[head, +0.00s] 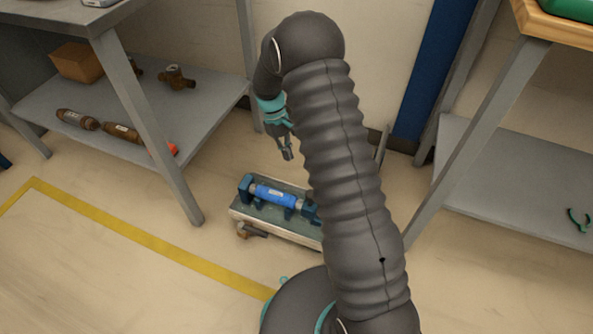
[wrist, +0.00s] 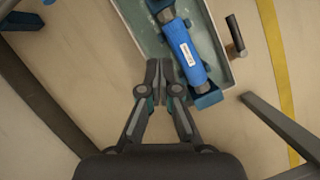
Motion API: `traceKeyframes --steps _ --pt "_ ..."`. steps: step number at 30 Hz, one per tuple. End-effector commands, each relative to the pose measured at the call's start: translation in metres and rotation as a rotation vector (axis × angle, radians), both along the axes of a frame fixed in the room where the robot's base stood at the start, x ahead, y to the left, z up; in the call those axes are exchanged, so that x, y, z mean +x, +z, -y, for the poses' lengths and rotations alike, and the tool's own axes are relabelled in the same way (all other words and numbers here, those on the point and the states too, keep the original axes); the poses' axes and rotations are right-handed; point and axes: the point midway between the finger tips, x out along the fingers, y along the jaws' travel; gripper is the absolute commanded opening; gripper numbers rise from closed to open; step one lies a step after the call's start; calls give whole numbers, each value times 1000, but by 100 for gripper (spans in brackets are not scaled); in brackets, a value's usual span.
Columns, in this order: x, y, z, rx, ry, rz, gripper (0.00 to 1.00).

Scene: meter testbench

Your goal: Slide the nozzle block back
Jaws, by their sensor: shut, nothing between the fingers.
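A blue cylindrical meter (head: 274,195) with a white label lies in a cradle on the low test bench (head: 236,212). A dark blue end block (head: 245,186) stands at its left end. More dark blue parts at its right end are partly hidden by my arm. I cannot tell which block is the nozzle block. In the wrist view the meter (wrist: 184,48) runs diagonally, with a blue block (wrist: 209,98) at its lower end. My gripper (head: 288,156) is above the bench, pointing down, shut and empty. In the wrist view its closed fingertips (wrist: 166,64) appear beside the meter's left side.
A dark handle (head: 252,230) sticks out at the bench's front side. A grey shelf table (head: 165,105) with brown fittings and a box stands at left, another shelf table (head: 500,190) at right. A yellow floor line (head: 140,235) crosses clear floor in front.

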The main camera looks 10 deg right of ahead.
Motion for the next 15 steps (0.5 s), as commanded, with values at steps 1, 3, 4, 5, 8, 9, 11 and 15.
traceKeyframes --steps 1,3,4,5,8,9,11,15 --pt "-2 -6 1 -1 0 -3 0" --pt "-6 -15 3 -1 0 -3 0" --pt "-7 -20 4 -1 0 -4 0" --pt "-9 -25 4 -1 0 -4 0" --pt "-15 -43 7 -1 0 -4 0" --pt "-17 -49 8 -1 0 -4 0" --pt "-21 -60 10 -1 0 -3 0" --pt "-29 -84 14 0 -1 -4 0"
